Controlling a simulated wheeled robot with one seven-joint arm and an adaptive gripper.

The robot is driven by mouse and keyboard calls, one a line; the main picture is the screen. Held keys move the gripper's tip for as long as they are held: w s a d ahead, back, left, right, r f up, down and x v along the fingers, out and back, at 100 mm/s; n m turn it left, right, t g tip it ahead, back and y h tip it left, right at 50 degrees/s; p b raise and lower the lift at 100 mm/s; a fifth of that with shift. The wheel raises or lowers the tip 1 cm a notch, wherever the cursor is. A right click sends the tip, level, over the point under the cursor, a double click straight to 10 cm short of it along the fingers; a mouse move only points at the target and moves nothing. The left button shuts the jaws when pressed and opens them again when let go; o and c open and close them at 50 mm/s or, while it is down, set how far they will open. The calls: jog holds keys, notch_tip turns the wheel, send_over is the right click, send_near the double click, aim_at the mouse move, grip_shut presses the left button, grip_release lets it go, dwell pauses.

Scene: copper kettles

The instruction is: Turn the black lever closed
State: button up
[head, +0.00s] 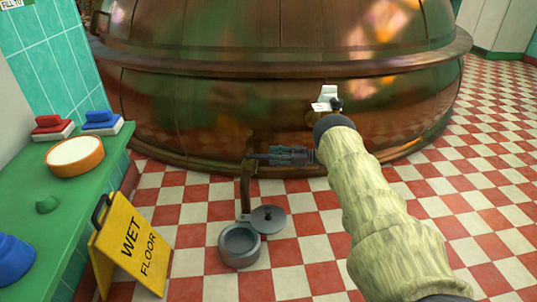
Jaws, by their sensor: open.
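The copper kettle (220,115) fills the back of the head view. A brown outlet pipe (245,185) comes down from its lower front. My gripper (265,157), dark and blue-grey, lies at the end of my pale, sleeved arm and points left at the top of this pipe. It is open, though its finger gap is too small to see clearly. The black lever cannot be told apart from the dark fingers by the pipe, so its angle and any contact are unclear.
A grey pot (240,258) stands on the checkered floor below the pipe, a round grey lid (268,218) beside it. A yellow wet-floor sign (133,245) stands left. A green counter (75,215) holds a round orange-rimmed dish (75,155) and brushes. Floor at right is clear.

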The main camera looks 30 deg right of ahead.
jog(key=v, duration=0.8)
jog(key=shift+s+d, duration=0.2)
